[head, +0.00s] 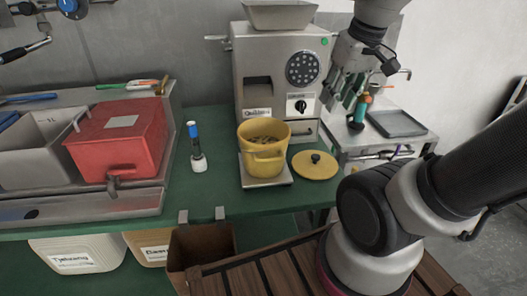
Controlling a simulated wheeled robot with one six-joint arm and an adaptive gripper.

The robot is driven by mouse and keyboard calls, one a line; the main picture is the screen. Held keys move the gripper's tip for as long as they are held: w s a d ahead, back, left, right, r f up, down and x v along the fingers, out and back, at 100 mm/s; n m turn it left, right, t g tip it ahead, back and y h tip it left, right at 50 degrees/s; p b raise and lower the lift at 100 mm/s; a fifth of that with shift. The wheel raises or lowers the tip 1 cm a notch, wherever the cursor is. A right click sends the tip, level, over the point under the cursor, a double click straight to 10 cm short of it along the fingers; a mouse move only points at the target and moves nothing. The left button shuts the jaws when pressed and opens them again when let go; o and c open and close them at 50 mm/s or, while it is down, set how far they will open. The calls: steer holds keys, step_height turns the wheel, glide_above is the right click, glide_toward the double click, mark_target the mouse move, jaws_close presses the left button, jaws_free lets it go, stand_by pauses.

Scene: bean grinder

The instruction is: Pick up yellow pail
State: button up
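The yellow pail (262,165) stands upright on a small metal scale (268,184) on the green bench, in front of the grinder. It is uncovered, and light brown contents show inside. Its round yellow lid (314,165) with a black knob lies to its right on the bench. My gripper (345,104) hangs at the upper right, above and right of the pail and apart from it. Its fingers point down near a teal bottle. I cannot tell how far apart its fingertips are.
The steel grinder (276,60) rises behind the pail. A red bin (118,138) stands at left, with a blue-capped bottle (196,148) between it and the pail. A teal bottle (360,110) and dark tray (397,123) are at right. An open brown bin (202,244) hangs at the front edge.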

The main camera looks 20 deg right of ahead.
steer(key=w+a+f+g, duration=0.2)
steer(key=w+f, duration=0.2)
steer(key=w, duration=0.4)
steer(key=n+g, duration=0.2)
glide_above(283, 137)
steer(key=w, duration=0.1)
steer(key=shift+y, duration=0.4)
steer(key=f, duration=0.9)
steer(key=shift+d+f, duration=0.15)
steer(key=shift+d, duration=0.2)
steer(key=f, duration=0.6)
steer(key=shift+s+a+f, duration=0.2)
steer(key=shift+s+f, duration=0.1)
steer(key=shift+a+f, duration=0.1)
steer(key=shift+f, duration=0.5)
jaws_close()
